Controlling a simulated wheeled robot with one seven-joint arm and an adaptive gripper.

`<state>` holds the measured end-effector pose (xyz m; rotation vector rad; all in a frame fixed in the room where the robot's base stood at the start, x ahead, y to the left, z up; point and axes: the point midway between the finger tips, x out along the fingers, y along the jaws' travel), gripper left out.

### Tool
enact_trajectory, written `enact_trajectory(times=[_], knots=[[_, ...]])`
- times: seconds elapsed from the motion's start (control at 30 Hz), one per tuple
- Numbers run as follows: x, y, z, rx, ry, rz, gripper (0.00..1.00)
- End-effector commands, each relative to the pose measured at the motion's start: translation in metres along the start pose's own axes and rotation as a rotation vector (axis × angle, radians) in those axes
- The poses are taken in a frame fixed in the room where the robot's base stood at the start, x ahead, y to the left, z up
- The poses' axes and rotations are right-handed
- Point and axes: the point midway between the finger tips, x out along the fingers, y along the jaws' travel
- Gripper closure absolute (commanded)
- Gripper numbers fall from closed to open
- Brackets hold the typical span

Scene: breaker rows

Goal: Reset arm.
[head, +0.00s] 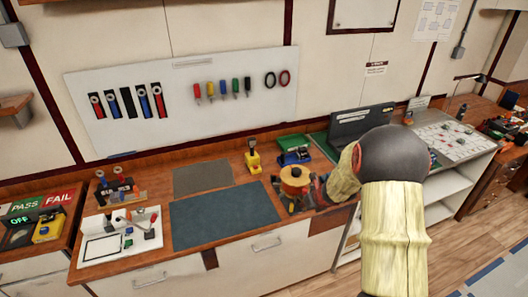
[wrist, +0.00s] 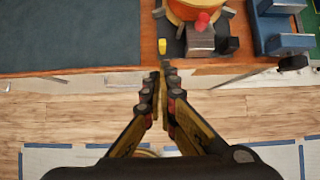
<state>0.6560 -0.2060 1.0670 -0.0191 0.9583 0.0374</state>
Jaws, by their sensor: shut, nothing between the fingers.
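My arm (head: 395,215) comes in from the lower right in the head view and reaches to the right part of the workbench. My gripper (wrist: 161,78) shows in the wrist view with its fingers together and nothing between them. Its tips are just off the front edge of the wooden bench, in front of an orange round device (wrist: 195,8). In the head view my arm hides much of the area around the gripper, so the fingertips cannot be made out there.
A dark mat (head: 225,215) lies on the bench, left of the orange device (head: 294,180). A yellow tool (head: 253,160) and a green tray (head: 293,143) stand behind. A white board (head: 100,236) with parts is at left. Open wooden floor (wrist: 60,115) lies before the bench.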

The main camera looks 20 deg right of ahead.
Motion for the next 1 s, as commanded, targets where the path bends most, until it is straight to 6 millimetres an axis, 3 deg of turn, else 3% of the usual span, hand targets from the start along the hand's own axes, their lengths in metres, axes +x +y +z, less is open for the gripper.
enact_trajectory(times=[0.23,0.3,0.47,0.67,0.8,1.0], knots=[[0.0,0.005,0.002,-0.099,-0.007,0.018,1.0],[0.0,0.015,-0.001,-0.221,-0.008,0.054,1.0],[-0.013,0.059,-0.035,-0.636,0.012,0.205,1.0],[-0.071,0.114,-0.059,-1.198,-0.032,0.376,1.0],[-0.122,0.151,-0.083,-1.614,-0.071,0.481,1.0],[-0.191,0.182,-0.124,-2.147,-0.091,0.586,1.0]])
